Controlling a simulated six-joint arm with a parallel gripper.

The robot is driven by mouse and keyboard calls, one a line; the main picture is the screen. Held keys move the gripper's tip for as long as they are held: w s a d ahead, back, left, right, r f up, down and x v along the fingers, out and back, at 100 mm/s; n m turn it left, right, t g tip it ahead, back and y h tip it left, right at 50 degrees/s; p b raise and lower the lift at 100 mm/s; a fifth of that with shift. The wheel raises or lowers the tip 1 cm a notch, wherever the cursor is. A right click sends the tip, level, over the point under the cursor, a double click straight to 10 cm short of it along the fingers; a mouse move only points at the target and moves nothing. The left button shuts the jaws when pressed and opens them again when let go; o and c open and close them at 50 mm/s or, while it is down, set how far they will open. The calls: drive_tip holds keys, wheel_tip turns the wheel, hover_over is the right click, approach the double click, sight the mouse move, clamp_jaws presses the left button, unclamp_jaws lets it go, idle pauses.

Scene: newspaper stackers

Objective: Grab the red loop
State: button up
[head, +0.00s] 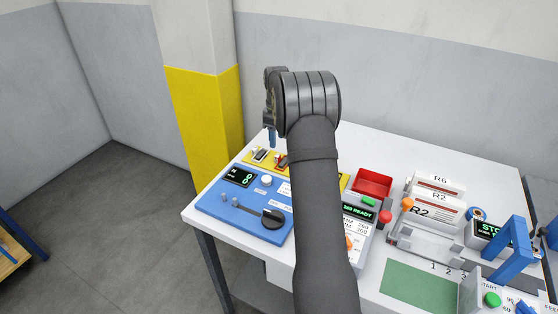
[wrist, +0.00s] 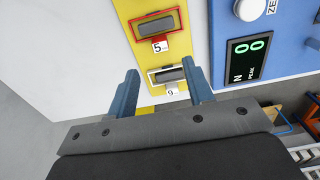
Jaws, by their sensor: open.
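The red loop (wrist: 135,29) is a thin rectangular red frame around a grey block, beside a label reading 5, on a yellow panel (wrist: 182,42) at the top of the wrist view. In the head view the red loop (head: 281,162) shows small, partly hidden by my arm. My gripper (wrist: 160,68) is open and empty, its blue fingers apart. In the wrist view a white loop (wrist: 151,77) labelled 9 shows between the fingertips, and the red loop lies beyond them. In the head view my gripper (head: 270,138) hangs above the panel's left end.
A red tray (head: 372,183) and a stacker with blue posts (head: 509,248) stand to the right. A yellow-painted pillar (head: 205,120) rises behind the table.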

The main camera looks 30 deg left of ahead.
sight(276, 155)
drive_tip(key=f, duration=0.8)
drive_tip(key=shift+a+f, duration=0.1)
drive_tip(key=shift+a, duration=0.2)
clamp_jaws()
